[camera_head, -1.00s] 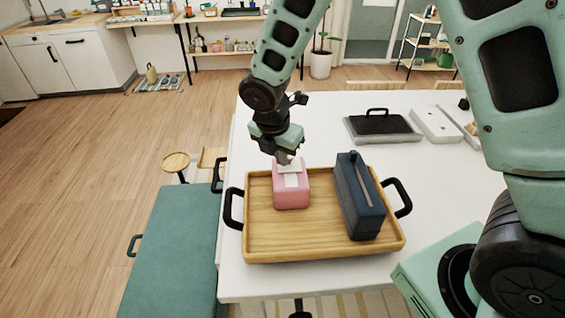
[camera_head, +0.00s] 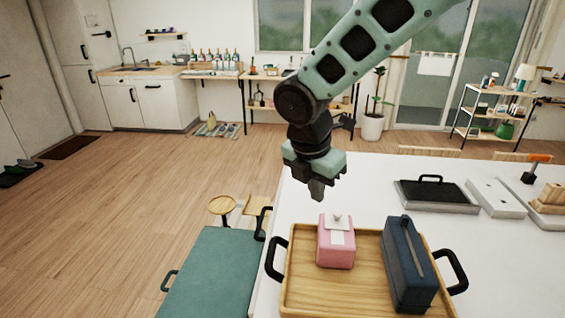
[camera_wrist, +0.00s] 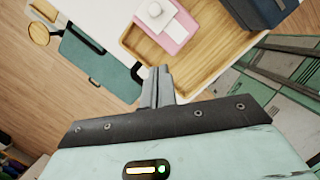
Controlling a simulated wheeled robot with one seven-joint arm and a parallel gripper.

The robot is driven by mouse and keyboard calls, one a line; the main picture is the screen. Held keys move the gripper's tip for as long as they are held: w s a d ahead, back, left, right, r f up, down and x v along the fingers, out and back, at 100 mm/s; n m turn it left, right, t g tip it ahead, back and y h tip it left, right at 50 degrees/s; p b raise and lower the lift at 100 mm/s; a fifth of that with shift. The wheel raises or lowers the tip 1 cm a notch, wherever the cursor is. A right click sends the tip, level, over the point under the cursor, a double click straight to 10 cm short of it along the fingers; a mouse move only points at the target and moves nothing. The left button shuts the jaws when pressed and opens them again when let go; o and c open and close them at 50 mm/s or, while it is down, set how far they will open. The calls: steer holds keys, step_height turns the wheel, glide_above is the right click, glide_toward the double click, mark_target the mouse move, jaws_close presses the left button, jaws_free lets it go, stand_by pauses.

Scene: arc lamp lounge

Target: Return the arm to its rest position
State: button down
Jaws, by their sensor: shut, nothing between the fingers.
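My gripper (camera_head: 317,190) is shut and empty. It hangs pointing down above the white table, a little up and left of the pink box and apart from it. In the wrist view its closed fingers (camera_wrist: 157,88) show at the middle, with the pink box (camera_wrist: 168,25) beyond them. My arm reaches in from the upper right in the head view. The pink box (camera_head: 336,248), with a white patch and a small knob on top, stands upright on the wooden tray (camera_head: 365,306).
A dark blue box (camera_head: 408,268) stands on the tray to the right. The tray has black handles. A black-topped grill plate (camera_head: 436,195) and a pale case (camera_head: 496,197) lie farther back on the white table (camera_head: 370,175). A teal bench (camera_head: 213,268) is at left; open floor lies beyond.

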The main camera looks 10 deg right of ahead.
steer(key=s+a+f+m+y+b, duration=0.1)
steer(key=s+m, duration=0.7)
steer(key=s, duration=0.3)
steer(key=s+a+f+m+g+y+b, duration=0.1)
steer(key=s+f+m+b, duration=0.1)
steer(key=s+m, duration=0.7)
steer(key=s, duration=0.3)
steer(key=shift+s+f+g+y, duration=0.15)
steer(key=shift+s+g+y, duration=0.15)
steer(key=shift+y, duration=0.1)
